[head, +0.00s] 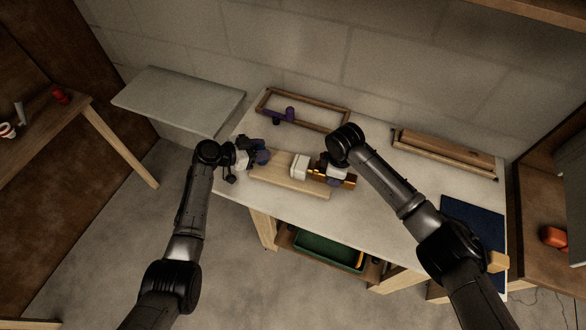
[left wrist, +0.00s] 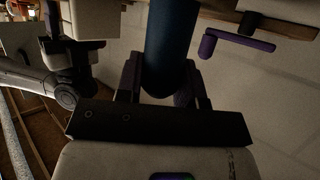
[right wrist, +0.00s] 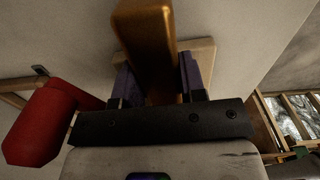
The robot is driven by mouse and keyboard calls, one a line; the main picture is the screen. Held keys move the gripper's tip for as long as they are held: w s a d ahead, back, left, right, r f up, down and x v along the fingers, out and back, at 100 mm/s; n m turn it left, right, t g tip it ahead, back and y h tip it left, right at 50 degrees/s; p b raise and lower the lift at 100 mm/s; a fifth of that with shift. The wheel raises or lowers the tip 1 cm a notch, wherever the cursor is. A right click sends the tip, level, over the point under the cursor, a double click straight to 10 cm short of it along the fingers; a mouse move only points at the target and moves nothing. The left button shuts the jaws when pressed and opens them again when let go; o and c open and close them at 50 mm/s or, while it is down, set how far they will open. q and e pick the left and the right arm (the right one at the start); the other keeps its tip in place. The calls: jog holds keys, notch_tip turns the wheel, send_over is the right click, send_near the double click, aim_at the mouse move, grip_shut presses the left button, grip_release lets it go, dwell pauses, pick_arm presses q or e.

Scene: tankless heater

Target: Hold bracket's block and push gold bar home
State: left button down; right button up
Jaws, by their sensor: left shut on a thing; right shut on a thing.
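A pale wooden bracket board (head: 290,183) lies on the light table, with a white block (head: 299,166) standing on it near its middle. The white block also shows at the top left of the left wrist view (left wrist: 90,18). My left gripper (head: 262,156) is at the board's left end. In the left wrist view its jaws are shut on a dark blue rounded block (left wrist: 172,50). My right gripper (head: 335,178) is right of the white block. It is shut on the gold bar (right wrist: 148,45). Whether the bar's inner end touches the white block is hidden.
A wooden frame (head: 305,126) with a purple-handled part (head: 285,115) lies behind. Wooden strips (head: 445,153) lie at the back right, and a dark blue mat (head: 472,235) at the right. A red thing (right wrist: 45,125) shows in the right wrist view.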

pick_arm(q)
jog(key=shift+d+f, duration=0.15)
jog(key=shift+f, duration=0.05)
pick_arm(e)
jog(key=shift+w+a, duration=0.15)
jog(key=shift+a, duration=0.4)
jog(key=shift+w+a, duration=0.15)
jog(key=shift+a, duration=0.35)
dwell(0.3)
jog(key=o, duration=1.2)
pick_arm(q)
jog(key=shift+r, duration=0.1)
pick_arm(e)
jog(key=shift+r, duration=6)
pick_arm(q)
jog(key=c, duration=0.7)
grip_release()
jog(key=shift+o, duration=0.2)
jog(key=v, duration=1.2)
